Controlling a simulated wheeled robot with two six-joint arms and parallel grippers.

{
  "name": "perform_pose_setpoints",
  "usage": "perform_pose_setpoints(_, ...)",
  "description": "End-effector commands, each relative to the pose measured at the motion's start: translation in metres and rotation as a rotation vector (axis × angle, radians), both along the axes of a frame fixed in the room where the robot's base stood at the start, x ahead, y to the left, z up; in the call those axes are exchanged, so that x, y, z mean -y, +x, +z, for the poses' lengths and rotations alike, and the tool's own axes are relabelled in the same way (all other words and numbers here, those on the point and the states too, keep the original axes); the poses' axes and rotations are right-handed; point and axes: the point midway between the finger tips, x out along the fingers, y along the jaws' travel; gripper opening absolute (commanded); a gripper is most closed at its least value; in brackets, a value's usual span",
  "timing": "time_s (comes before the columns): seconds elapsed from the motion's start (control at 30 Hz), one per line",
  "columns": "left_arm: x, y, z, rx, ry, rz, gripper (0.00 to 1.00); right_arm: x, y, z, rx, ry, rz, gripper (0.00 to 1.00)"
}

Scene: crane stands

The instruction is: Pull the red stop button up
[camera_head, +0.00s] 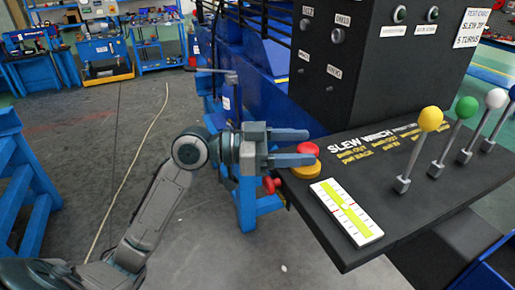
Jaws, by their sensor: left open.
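The red stop button (308,149) is a round red cap on a yellow base (307,171), at the near left part of the black control console. My left gripper (306,147) comes in from the left with its two fingers apart, pointing right. The nearer finger's tip overlaps the left side of the red cap in the picture; I cannot tell whether it touches. The farther finger reaches beyond the cap, above it in the picture. My right gripper is not in view.
A white and yellow-green level gauge (346,211) lies on the console (385,185) right of the button. Levers with yellow (431,118), green (467,107) and white knobs stand farther right. A black switch panel (385,75) rises behind.

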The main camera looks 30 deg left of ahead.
Motion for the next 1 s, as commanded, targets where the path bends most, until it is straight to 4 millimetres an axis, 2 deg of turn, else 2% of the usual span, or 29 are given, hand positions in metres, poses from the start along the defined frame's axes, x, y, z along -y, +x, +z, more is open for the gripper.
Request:
perform_pose_setpoints(0.3, -0.024, -0.013, -0.003, 0.000, 0.006, 0.002, 0.58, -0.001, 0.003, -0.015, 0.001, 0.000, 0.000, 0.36)
perform_pose_setpoints(0.8, -0.052, -0.029, -0.003, -0.002, 0.005, 0.003, 0.58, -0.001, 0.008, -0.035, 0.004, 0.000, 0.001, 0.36)
perform_pose_setpoints(1.0, -0.060, -0.036, -0.005, 0.006, 0.006, -0.013, 0.58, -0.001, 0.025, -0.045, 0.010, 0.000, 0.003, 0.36)
